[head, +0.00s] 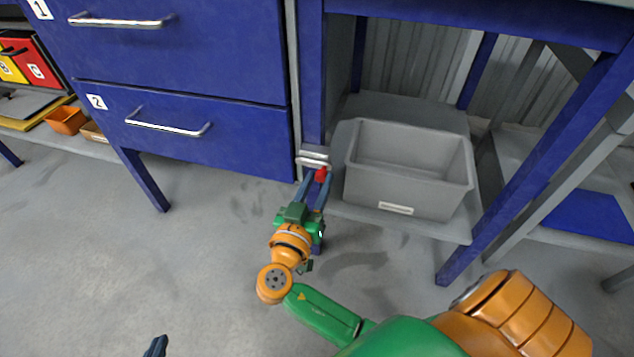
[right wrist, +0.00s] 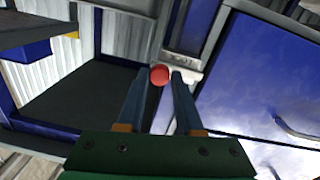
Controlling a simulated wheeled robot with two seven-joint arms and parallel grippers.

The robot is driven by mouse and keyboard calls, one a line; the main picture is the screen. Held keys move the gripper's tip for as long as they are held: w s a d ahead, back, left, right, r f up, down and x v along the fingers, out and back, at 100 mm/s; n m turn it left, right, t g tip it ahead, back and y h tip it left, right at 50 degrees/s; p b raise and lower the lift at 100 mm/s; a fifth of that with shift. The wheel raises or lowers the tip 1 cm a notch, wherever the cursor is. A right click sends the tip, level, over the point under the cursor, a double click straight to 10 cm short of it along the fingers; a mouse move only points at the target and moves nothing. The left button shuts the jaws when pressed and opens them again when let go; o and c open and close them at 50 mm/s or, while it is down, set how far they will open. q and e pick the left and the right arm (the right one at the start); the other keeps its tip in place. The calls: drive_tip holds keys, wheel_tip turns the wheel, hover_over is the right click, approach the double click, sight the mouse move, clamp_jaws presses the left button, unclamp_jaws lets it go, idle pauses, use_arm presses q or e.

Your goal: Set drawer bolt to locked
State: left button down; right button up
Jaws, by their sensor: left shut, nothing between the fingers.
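The drawer bolt is a pale metal fitting (head: 313,160) with a red knob (head: 321,174), low on the post right of the blue drawers. In the right wrist view the red knob (right wrist: 159,75) shows at my fingertips, close to the left finger, below the pale fitting. My right gripper (head: 314,178) reaches up to the knob with its fingers apart, one to either side of it. I see no clear grip on the knob. The bolt's bar and its position are too small to tell. My left gripper (head: 155,347) shows only as a dark tip at the bottom edge, away from everything.
Drawer 1 (head: 190,55) and drawer 2 (head: 215,148) look closed, with metal handles. A grey bin (head: 410,200) stands on a low shelf just right of my right gripper. Blue table legs (head: 550,165) stand further right. The floor at left is clear.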

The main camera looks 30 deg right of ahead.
clamp_jaws()
drive_tip(key=shift+f, duration=0.1)
idle(1.0)
